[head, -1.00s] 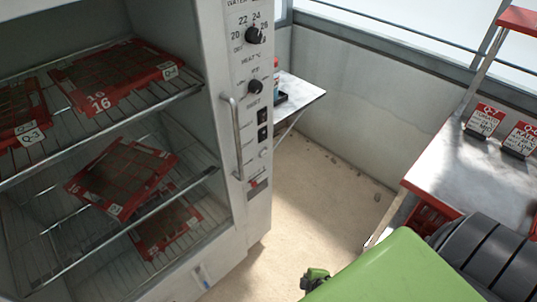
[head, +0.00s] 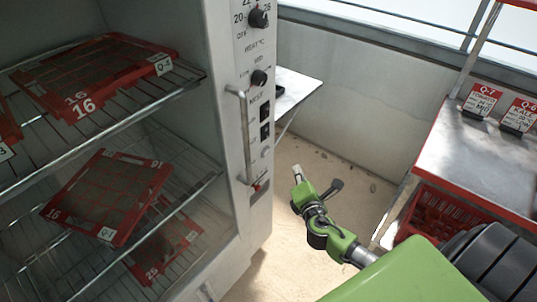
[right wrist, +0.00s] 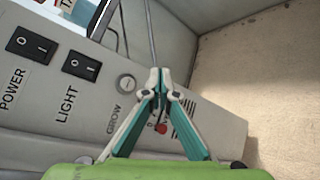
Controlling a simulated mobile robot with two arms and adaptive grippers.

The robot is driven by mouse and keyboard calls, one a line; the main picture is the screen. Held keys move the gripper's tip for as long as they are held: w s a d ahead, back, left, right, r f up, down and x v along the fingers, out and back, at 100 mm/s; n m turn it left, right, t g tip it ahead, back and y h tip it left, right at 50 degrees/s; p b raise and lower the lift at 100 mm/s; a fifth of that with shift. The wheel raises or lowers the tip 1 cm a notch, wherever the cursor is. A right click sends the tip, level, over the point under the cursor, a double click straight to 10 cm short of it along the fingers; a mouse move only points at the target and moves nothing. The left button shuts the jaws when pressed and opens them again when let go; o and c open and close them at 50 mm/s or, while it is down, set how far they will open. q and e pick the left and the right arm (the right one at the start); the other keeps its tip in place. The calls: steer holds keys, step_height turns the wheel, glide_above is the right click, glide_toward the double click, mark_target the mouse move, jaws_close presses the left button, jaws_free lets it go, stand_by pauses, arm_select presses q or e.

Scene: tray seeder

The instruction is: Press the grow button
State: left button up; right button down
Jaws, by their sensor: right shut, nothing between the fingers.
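The grow button is a small round pale button (right wrist: 127,83) above the printed word GROW, on the cabinet's control strip in the right wrist view. In the head view it is small on the strip (head: 266,152), below the two black switches. My right gripper (head: 298,172) is to the right of the strip in the head view. In the right wrist view its fingertips (right wrist: 157,76) meet, shut and empty, and appear just right of the button. I cannot tell the gap between fingertips and panel. My left gripper is not in view.
The power switch (right wrist: 32,44) and light switch (right wrist: 81,66) sit left of the button; a red control (right wrist: 161,128) is partly behind the fingers. A vertical door handle (head: 243,135) juts out beside the strip. Red trays (head: 110,195) lie on the cabinet racks. A metal table (head: 468,160) stands right.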

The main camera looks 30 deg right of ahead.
mark_target(267, 153)
steer(key=shift+r, duration=0.15)
steer(key=shift+w, duration=0.1)
steer(key=w+a+b, duration=0.1)
steer(key=w+a, duration=0.2)
steer(key=w, duration=0.5)
steer(key=shift+a, duration=0.15)
steer(key=shift+w, duration=0.1)
stand_by(1.4)
steer(key=shift+w+a, duration=0.15)
steer(key=shift+w, duration=0.15)
steer(key=shift+w+a, duration=0.2)
steer(key=shift+w, duration=0.25)
stand_by(0.8)
steer(key=shift+s, duration=0.1)
steer(key=shift+s+d, duration=0.3)
steer(key=shift+s, duration=0.45)
